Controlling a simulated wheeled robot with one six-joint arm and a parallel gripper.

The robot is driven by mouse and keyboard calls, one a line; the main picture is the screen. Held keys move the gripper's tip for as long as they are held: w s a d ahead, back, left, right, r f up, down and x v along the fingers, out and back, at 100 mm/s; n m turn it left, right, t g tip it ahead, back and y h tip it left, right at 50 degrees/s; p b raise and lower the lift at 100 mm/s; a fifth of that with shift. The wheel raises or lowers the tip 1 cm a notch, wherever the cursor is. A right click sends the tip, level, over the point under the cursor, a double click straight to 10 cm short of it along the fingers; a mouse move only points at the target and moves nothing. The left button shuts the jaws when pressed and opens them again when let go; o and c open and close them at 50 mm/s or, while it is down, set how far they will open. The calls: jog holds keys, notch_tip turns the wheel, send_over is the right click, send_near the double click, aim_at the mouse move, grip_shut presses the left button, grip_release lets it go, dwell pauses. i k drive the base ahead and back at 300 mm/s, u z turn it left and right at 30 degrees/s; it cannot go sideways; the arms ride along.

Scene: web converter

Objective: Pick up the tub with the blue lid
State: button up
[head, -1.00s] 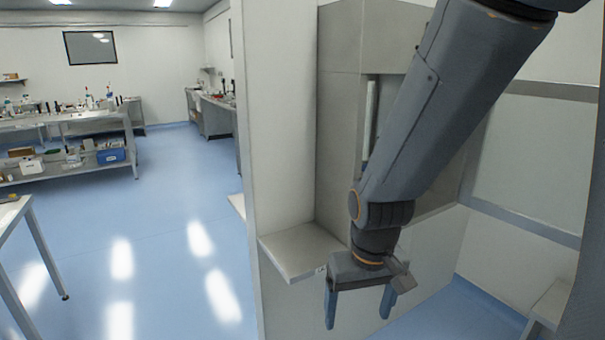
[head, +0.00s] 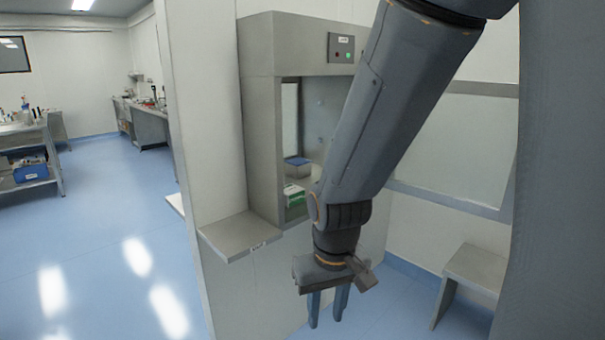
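A small tub with a blue lid (head: 298,162) stands inside the recess of the grey pass-through cabinet, in the head view. Its pale lower part is small and hard to make out. My gripper (head: 328,312) hangs below and in front of the recess, pointing down, clear of the tub. Its two fingers are apart with a narrow gap and nothing between them. My arm covers the right part of the recess.
The grey cabinet (head: 258,100) is set in a white wall, with a shelf (head: 238,236) jutting out at lower left. A green and white box (head: 295,196) sits lower in the recess. A bench (head: 474,272) stands right. Floor at left is clear.

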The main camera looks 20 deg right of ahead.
aim_at(297, 168)
jog(key=z, duration=1.65)
jog(key=i, duration=1.4)
jog(key=u, duration=2)
